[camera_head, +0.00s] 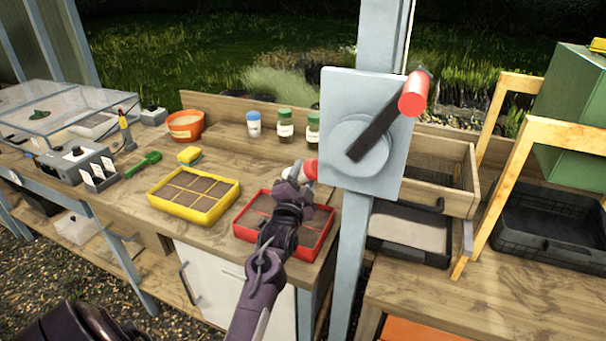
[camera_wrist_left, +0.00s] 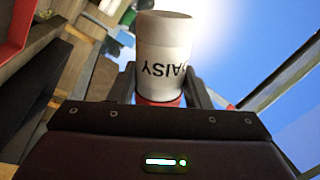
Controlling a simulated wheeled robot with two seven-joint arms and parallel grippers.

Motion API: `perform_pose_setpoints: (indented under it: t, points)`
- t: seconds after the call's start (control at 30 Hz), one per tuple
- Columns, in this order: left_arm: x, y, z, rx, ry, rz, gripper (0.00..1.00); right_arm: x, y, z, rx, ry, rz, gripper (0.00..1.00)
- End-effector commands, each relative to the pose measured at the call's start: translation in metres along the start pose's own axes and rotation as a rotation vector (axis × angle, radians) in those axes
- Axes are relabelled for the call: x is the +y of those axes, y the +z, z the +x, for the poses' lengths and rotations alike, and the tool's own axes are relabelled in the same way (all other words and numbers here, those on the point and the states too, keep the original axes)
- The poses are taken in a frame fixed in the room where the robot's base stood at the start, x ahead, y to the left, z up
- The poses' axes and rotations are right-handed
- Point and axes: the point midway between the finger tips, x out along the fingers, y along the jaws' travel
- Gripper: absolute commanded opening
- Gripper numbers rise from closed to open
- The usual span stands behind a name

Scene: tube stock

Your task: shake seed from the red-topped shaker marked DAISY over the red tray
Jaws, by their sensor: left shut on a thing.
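My left gripper (camera_head: 301,176) is shut on the white shaker with a red top (camera_head: 311,168). In the left wrist view the shaker (camera_wrist_left: 163,45) sits between the fingers, with DAISY reading upside down and red showing by the gripper. In the head view the shaker lies roughly sideways, red end to the right, partly hidden by the gripper. The red tray (camera_head: 244,234) is on the bench below, its middle covered by my left arm. The shaker shows near the tray's far edge; its exact height is unclear. No falling seed is visible. My right gripper is out of view.
A grey post carries a box with a red-handled lever (camera_head: 413,93), close right of the gripper. A yellow tray (camera_head: 196,215) is left of the red one. A blue-topped shaker (camera_head: 254,124) and green-topped shakers (camera_head: 285,128) stand at the back. An orange bowl (camera_head: 186,126) stands further left.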

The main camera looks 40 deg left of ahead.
Motion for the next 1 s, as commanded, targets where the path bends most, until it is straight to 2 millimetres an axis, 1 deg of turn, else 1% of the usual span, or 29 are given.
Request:
perform_pose_setpoints:
  t: [0.03, 0.17, 0.27, 0.43, 0.6, 0.7, 0.83, 1.0]
  points:
    - [0.003, 0.004, -0.001, 0.008, -0.001, 0.035, 0.21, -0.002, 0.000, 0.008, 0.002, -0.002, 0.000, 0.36]
    - [0.007, 0.010, -0.002, 0.039, -0.002, 0.176, 0.21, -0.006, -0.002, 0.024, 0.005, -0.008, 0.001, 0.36]
    - [0.010, 0.014, -0.002, 0.068, -0.002, 0.312, 0.21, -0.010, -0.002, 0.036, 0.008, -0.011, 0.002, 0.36]
    - [0.014, 0.022, -0.003, 0.120, -0.003, 0.559, 0.21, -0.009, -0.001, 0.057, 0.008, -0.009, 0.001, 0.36]
    - [0.027, 0.028, -0.006, 0.177, 0.001, 0.818, 0.21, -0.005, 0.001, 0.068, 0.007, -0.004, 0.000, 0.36]
    - [0.032, 0.030, -0.007, 0.201, -0.001, 0.928, 0.21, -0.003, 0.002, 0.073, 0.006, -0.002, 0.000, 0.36]
    - [0.035, 0.032, -0.007, 0.218, -0.001, 1.017, 0.21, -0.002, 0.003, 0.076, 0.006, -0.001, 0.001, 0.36]
    - [0.037, 0.032, -0.008, 0.227, -0.001, 1.056, 0.21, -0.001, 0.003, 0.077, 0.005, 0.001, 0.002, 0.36]
